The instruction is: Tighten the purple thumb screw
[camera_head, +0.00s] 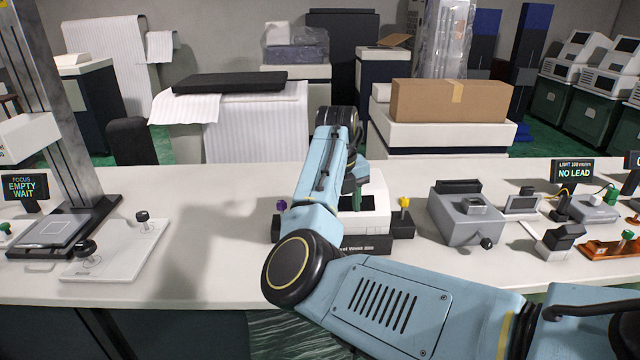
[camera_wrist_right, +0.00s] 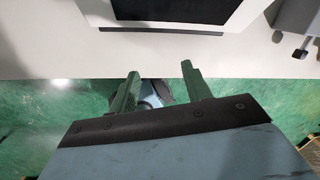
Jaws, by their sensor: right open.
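The purple thumb screw (camera_head: 281,206) shows in the head view at the left side of a white device (camera_head: 376,205) on the bench, just left of my right arm's blue forearm. A yellow thumb screw (camera_head: 404,203) stands at the device's right side. My right gripper (camera_head: 357,192) is over the device, right of the purple screw and apart from it, partly hidden by my own arm. In the right wrist view, the gripper's two green fingers (camera_wrist_right: 162,80) are apart with nothing between them. The purple screw cannot be made out there. My left gripper is not in view.
A grey machine (camera_head: 466,220) with a black knob stands right of the device. A white plate (camera_head: 115,249) with black knobs and a dark stand (camera_head: 70,225) are at the left. The bench (camera_head: 200,235) between them and the device is clear. A cardboard box (camera_head: 450,101) sits behind.

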